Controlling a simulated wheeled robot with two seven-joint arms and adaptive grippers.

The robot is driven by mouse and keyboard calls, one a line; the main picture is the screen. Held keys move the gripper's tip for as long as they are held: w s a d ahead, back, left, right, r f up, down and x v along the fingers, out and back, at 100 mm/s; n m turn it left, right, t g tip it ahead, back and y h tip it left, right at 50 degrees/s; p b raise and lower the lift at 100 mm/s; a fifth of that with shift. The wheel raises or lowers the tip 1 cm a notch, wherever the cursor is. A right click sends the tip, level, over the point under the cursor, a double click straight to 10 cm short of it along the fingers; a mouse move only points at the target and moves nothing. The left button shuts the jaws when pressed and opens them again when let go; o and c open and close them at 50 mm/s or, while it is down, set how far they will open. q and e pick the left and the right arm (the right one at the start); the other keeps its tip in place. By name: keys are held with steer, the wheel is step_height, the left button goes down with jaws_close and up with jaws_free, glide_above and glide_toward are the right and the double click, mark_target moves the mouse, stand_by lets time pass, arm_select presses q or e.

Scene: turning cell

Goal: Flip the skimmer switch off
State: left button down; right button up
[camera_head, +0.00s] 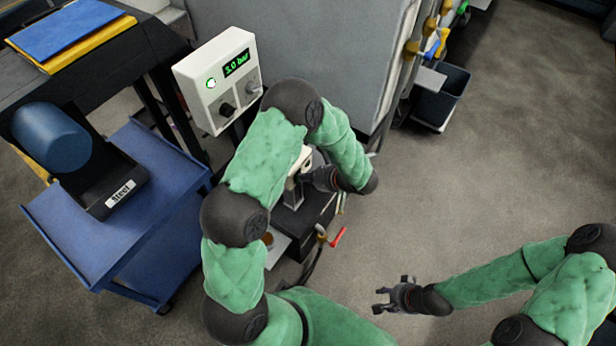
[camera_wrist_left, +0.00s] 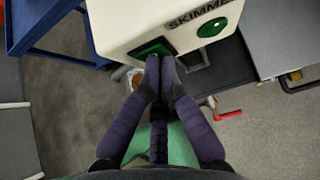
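The skimmer box (camera_wrist_left: 120,22) is cream with a "SKIMMER" label, a green round lamp (camera_wrist_left: 212,27) and a dark switch with green on it (camera_wrist_left: 148,47). In the head view only a little of the box (camera_head: 304,160) shows behind my left arm. My left gripper (camera_wrist_left: 160,62) is shut, its fingertips together at the lower right edge of the switch; I cannot tell whether they touch it. In the head view my left gripper (camera_head: 308,178) is partly hidden at the box. My right gripper (camera_head: 381,297) is open and empty over the floor, far from the box.
A white panel (camera_head: 215,80) reading "3.0 bar" stands behind my left arm. A blue cart (camera_head: 100,235) with a "Steel" bin (camera_head: 95,185) is at left. A red-handled valve (camera_head: 337,238) is below the box.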

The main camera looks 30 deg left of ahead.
arm_select(q)
steer(key=shift+r, duration=0.15)
arm_select(e)
steer(key=shift+r, duration=0.1)
arm_select(q)
steer(key=shift+r+p, duration=0.6)
steer(key=shift+r, duration=0.05)
arm_select(e)
steer(key=shift+r, duration=0.5)
arm_select(q)
steer(key=shift+d, duration=0.15)
steer(key=p+v, duration=0.3)
steer(key=v, duration=1)
steer(key=shift+p, duration=0.4)
arm_select(e)
steer(key=v, duration=0.4)
